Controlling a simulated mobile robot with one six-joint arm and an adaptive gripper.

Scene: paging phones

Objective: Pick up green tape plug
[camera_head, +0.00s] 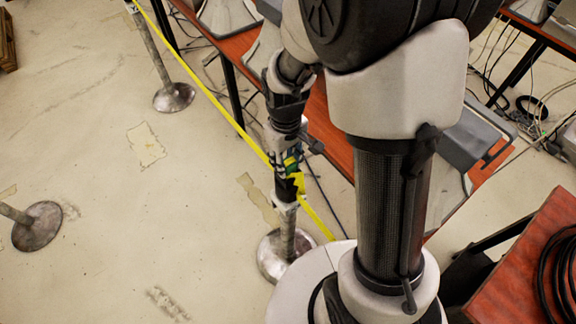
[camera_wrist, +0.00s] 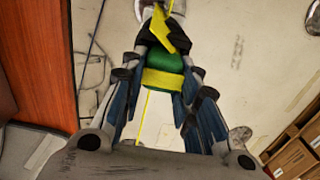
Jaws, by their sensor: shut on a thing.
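The green tape plug (camera_wrist: 166,62) sits between the two fingers of my gripper (camera_wrist: 166,75) in the wrist view, with a yellow band across it. My gripper is shut on it. In the head view, only a little green of the plug (camera_head: 291,158) shows at my gripper (camera_head: 290,165), beside the top of a metal post (camera_head: 287,232). A bent yellow tape end (camera_wrist: 167,33) lies over a black part just beyond the plug. I cannot tell whether the plug is still seated in the post top.
Yellow tape (camera_head: 204,88) runs from a back post (camera_head: 150,45) past my gripper. Another post base (camera_head: 37,226) stands at left. A red-brown table (camera_head: 325,125) with grey devices is close on the right. Floor at left is mostly clear.

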